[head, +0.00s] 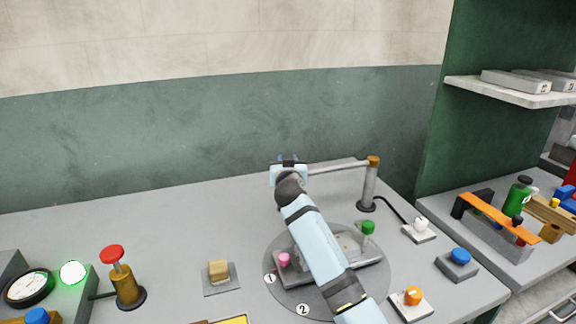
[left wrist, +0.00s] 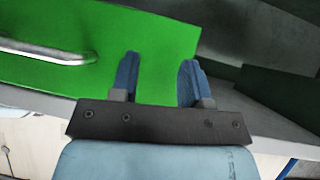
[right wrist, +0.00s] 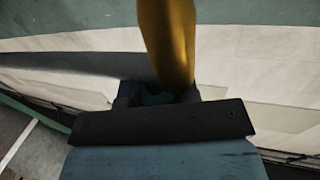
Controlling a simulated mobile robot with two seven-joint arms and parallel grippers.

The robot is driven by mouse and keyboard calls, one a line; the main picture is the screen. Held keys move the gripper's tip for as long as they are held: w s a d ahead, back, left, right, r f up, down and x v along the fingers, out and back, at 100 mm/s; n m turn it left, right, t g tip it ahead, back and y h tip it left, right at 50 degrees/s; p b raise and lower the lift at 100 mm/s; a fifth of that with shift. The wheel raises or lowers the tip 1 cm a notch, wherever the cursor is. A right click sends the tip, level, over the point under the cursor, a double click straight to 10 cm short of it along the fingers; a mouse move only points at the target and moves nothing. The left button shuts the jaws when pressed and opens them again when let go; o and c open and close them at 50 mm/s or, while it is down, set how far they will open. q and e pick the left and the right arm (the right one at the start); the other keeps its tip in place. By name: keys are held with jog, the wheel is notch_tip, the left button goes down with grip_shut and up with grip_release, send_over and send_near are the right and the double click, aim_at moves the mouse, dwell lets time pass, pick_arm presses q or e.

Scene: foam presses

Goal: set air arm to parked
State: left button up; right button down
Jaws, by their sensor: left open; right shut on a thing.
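The air arm (head: 338,166) is a grey horizontal bar on an upright post (head: 369,190) with a brass cap, at the back right of the bench. The bar reaches left to my right gripper (head: 288,160), which is at its free end. In the right wrist view my right gripper (right wrist: 155,97) is shut on a brass-coloured cylinder (right wrist: 167,40), which looks like the end piece of the air arm. The head view hides this grip behind my gripper. My left gripper (left wrist: 158,80) is open and empty, in front of a green panel (left wrist: 155,50); it is outside the head view.
Below my right arm is a round grey plate (head: 285,300) marked 1 and 2, with a pink knob (head: 284,259) and a green knob (head: 368,228). An orange knob (head: 412,295), a blue button (head: 459,256) and a red-topped plunger (head: 112,253) stand around. The back left bench is clear.

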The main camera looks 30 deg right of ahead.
jog(key=c, duration=1)
grip_release()
jog(key=shift+w+d+r, duration=0.1)
jog(key=shift+r, duration=0.1)
jog(key=shift+o, duration=0.7)
jog(key=shift+w+f, duration=0.15)
jog(key=v, duration=1.4)
